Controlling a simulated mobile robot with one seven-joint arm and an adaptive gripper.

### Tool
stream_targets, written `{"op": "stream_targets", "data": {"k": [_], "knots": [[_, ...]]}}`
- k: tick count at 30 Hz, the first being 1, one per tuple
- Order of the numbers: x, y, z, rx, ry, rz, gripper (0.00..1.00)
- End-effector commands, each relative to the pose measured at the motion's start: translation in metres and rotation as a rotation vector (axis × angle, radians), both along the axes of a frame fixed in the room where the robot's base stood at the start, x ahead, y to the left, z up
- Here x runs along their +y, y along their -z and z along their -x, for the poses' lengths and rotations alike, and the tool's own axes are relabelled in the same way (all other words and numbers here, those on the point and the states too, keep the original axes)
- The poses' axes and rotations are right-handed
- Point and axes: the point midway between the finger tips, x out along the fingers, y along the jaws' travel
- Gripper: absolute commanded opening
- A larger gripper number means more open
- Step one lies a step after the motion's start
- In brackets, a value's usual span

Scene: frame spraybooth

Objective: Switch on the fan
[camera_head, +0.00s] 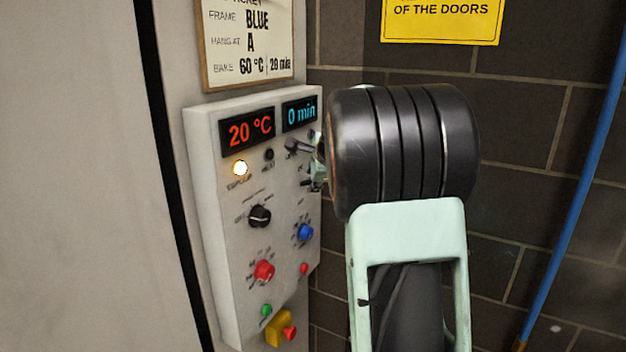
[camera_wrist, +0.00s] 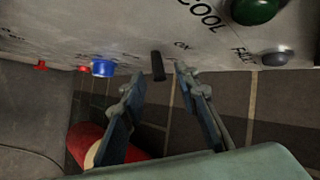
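The control panel (camera_head: 235,255) is a pale box on the wall with a red 20 °C display and a blue 0 min display. In the wrist view, a short black lever (camera_wrist: 158,66) sticks out of the panel beside an ON label. My gripper (camera_wrist: 161,76) is open, with one finger on each side of this lever and a gap to both. I cannot tell how deep the lever sits between them. In the head view, my gripper (camera_head: 314,166) is at the panel's right edge, mostly hidden behind my black wrist. The switch position is unclear.
The panel also has a lit lamp (camera_head: 240,168), a black knob (camera_head: 260,216), a blue knob (camera_head: 303,232), a red knob (camera_head: 264,271), a green button (camera_head: 267,310) and a yellow-based red stop button (camera_head: 283,330). A blue hose (camera_head: 583,165) runs down the brick wall at right.

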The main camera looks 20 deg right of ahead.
Motion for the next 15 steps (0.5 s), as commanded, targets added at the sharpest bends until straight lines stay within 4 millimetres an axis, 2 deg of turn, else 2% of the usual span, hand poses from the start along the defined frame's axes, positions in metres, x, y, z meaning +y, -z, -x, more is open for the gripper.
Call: {"op": "stream_targets", "data": {"k": [15], "knots": [[0.011,-0.059,0.067,-0.004,0.000,0.000,0.29]]}}
